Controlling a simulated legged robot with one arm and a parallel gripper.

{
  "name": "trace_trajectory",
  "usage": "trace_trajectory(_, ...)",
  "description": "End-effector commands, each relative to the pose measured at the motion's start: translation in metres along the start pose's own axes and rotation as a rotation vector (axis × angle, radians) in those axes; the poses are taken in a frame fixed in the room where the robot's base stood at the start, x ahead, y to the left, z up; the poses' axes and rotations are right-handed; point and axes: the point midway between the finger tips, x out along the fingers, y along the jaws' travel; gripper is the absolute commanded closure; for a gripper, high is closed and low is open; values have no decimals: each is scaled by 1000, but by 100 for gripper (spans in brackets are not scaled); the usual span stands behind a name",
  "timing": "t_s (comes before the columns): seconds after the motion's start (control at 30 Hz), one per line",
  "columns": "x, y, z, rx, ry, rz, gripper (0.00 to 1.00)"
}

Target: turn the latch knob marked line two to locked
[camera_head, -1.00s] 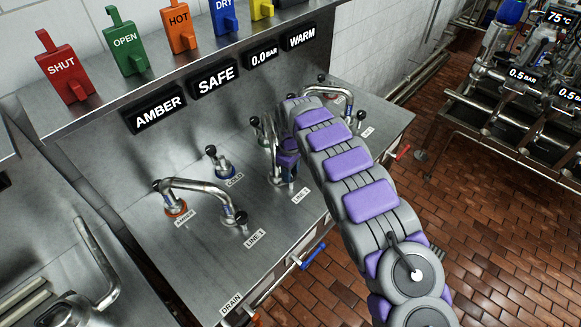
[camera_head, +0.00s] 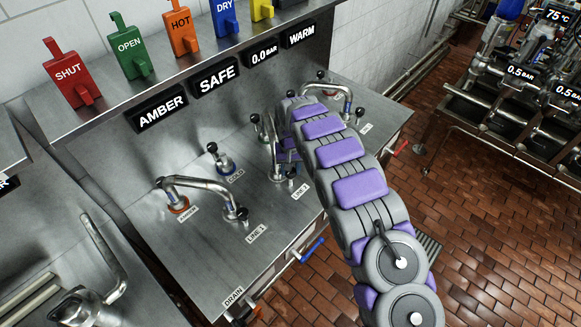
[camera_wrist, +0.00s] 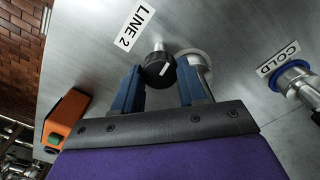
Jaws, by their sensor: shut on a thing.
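The black latch knob (camera_wrist: 159,68) with a white mark on its face stands on the steel panel beside the LINE 2 label (camera_wrist: 135,24) in the wrist view. My gripper (camera_wrist: 160,78) has its two blue fingers on either side of this knob and is shut on it. The white mark lies slanted. The LINE 2 label also shows in the head view (camera_head: 300,191), just below the middle of the panel. There my arm comes in from the lower right and hides much of the gripper and the pipe at line two.
A bent pipe with a black knob (camera_head: 241,213) stands at LINE 1. The COLD fitting (camera_wrist: 295,77) has a blue collar. Hanging tags and display plates, such as SAFE (camera_head: 217,77), line the back. An orange part (camera_wrist: 66,121) is at the wrist view's left.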

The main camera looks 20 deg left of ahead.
Motion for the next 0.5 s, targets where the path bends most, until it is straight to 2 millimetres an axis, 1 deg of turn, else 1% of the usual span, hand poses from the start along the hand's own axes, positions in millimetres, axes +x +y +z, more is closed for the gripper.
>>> trace_trajectory(0.03,-2,-1,-2,28,9,-2,89)
trace_trajectory(0.2,-2,-1,-3,111,10,-3,89)
trace_trajectory(0.5,-2,-1,-3,173,11,-2,89)
